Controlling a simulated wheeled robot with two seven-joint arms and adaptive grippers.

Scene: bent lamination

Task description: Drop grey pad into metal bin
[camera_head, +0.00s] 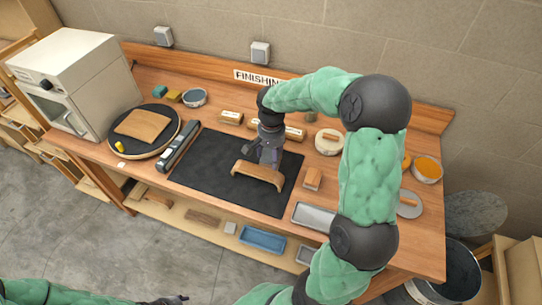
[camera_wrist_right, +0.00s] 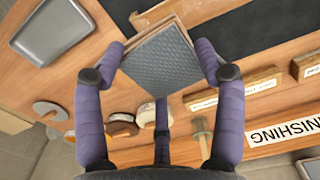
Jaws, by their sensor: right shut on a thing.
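The grey pad (camera_wrist_right: 160,60), a square textured sheet with a brown edge, sits between the purple fingers of my right gripper (camera_wrist_right: 160,68) in the wrist view. The gripper is shut on it. In the head view, my right gripper (camera_head: 267,158) is above the black mat, just behind the bent wooden piece (camera_head: 258,174); the pad cannot be told apart from the fingers there.
The black mat (camera_head: 213,177) covers the bench middle. A small wooden block (camera_head: 312,179) and a metal tray (camera_head: 313,217) lie right of it. An orange-filled bowl (camera_head: 427,169) and a round stool (camera_head: 475,213) are farther right. My right arm spans the bench's right side.

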